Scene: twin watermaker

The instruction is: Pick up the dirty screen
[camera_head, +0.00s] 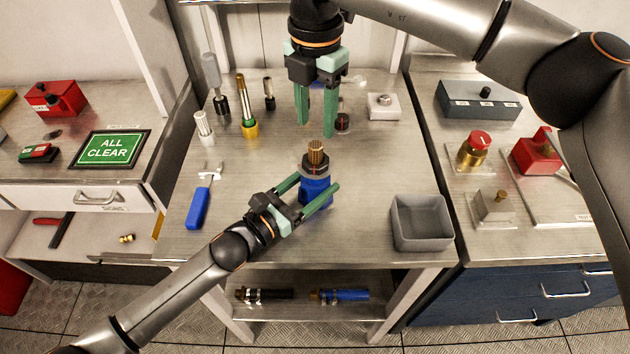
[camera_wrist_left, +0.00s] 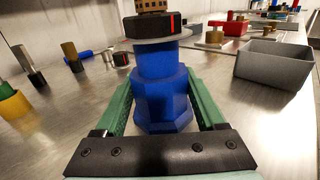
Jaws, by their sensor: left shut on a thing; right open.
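A brown ribbed screen (camera_head: 316,152) stands upright out of the top of a blue housing (camera_head: 315,191) with a dark and grey collar, on the middle bench. In the left wrist view the screen (camera_wrist_left: 152,6) is cut off by the top edge, above the collar and the blue housing (camera_wrist_left: 163,85). My left gripper (camera_head: 319,187) is shut on the blue housing, one finger on each side of it. My right gripper (camera_head: 316,130) is open, points down and is empty, just behind and above the screen, not touching it.
A grey bin (camera_head: 421,243) stands at the bench's front right. A white ribbed cylinder (camera_head: 204,125), a yellow-based rod (camera_head: 248,115) and a blue-handled tool (camera_head: 199,205) are on the left. A white block (camera_head: 384,107) is at the back right. The bench is clear between housing and bin.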

